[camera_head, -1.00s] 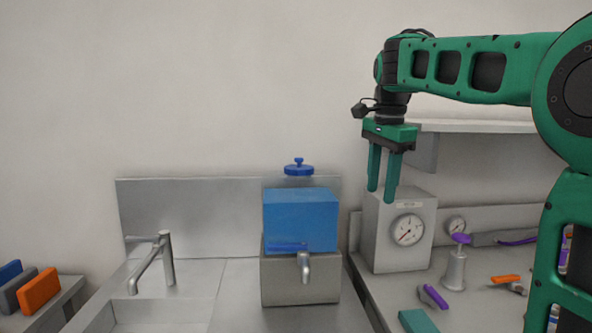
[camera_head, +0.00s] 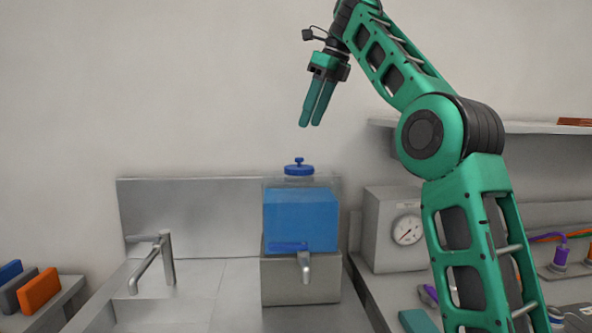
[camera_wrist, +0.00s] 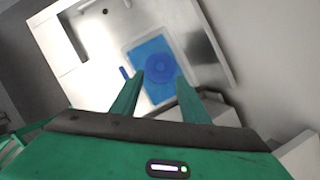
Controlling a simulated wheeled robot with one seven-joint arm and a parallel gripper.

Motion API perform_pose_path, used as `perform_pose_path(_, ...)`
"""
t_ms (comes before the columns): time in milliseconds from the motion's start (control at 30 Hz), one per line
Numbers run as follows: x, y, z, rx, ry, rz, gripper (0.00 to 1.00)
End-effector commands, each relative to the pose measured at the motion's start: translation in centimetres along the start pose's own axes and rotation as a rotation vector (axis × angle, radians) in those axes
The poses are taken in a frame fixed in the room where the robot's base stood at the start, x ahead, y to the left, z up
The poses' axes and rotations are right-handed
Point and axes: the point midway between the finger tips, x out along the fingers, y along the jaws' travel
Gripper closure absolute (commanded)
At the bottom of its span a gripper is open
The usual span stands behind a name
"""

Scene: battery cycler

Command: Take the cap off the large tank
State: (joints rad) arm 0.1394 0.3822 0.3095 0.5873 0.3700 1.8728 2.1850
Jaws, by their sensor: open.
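The large tank (camera_head: 300,222) is a clear box with blue liquid, standing on a grey block with a tap at its front. Its blue round cap (camera_head: 299,168) with a small knob sits on top of the tank. In the wrist view the cap (camera_wrist: 157,66) shows from above, just beyond and between the fingertips, with the tank's blue liquid (camera_wrist: 151,47) around it. My gripper (camera_head: 309,124) is open and empty, in the air above the cap and apart from it, its fingers pointing down and slightly left. It also shows in the wrist view (camera_wrist: 158,76).
A sink with a metal faucet (camera_head: 153,262) is left of the tank. A grey box with a gauge (camera_head: 408,229) stands to the right. Orange, grey and blue blocks (camera_head: 38,292) stand at far left. A shelf (camera_head: 535,127) is at upper right.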

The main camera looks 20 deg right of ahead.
Motion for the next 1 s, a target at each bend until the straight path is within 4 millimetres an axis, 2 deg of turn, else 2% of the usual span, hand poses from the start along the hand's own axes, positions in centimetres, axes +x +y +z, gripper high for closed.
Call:
perform_pose_path(400,4.3,-0.1,-0.1,0.004,0.001,0.001,0.59)
perform_pose_path(733,6.1,-0.2,-0.3,0.003,0.001,-0.001,0.59)
perform_pose_path(1000,9.3,-0.5,-0.6,0.002,0.003,0.0,0.59)
